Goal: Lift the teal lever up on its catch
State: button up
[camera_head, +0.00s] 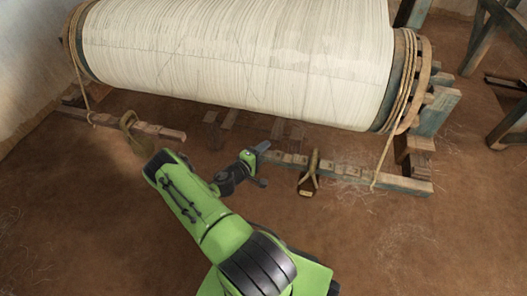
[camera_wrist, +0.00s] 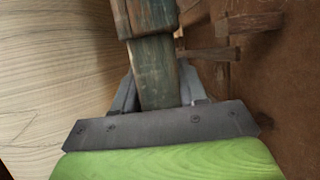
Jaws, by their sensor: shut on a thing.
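The teal lever (camera_wrist: 155,72) is a worn, blue-green wooden bar in the wrist view. It runs down from the top of the picture, passing between the fingers of my gripper (camera_wrist: 158,88). My gripper is shut on it, with one grey finger on each side. In the head view my gripper (camera_head: 260,150) is low in front of the big roll, near the wooden beam. The lever is hard to make out there, and I cannot tell the catch in either view.
A large roll of pale thread (camera_head: 240,60) lies across the back. A notched wooden beam (camera_head: 350,172) with a hanging weight (camera_head: 309,182) is right of my gripper. Another weight (camera_head: 130,125) hangs at the left. The earthen floor (camera_head: 420,250) at the front right is clear.

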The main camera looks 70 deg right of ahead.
grip_shut()
jog(key=shift+m+y, duration=0.3)
jog(key=shift+m, duration=0.2)
jog(key=r+p, duration=0.6)
jog(key=r, duration=0.1)
jog(key=shift+s+r, duration=0.1)
jog(key=shift+s, duration=0.15)
jog(key=o, duration=0.9)
grip_release()
jog(key=shift+f+t, duration=0.2)
jog(key=shift+t, duration=0.1)
jog(key=shift+a, duration=0.1)
jog(key=p+v, duration=0.3)
jog(key=v, duration=1.2)
jog(key=shift+w+a+r, duration=0.1)
jog(key=shift+w+a, duration=0.1)
jog(key=shift+a, duration=0.1)
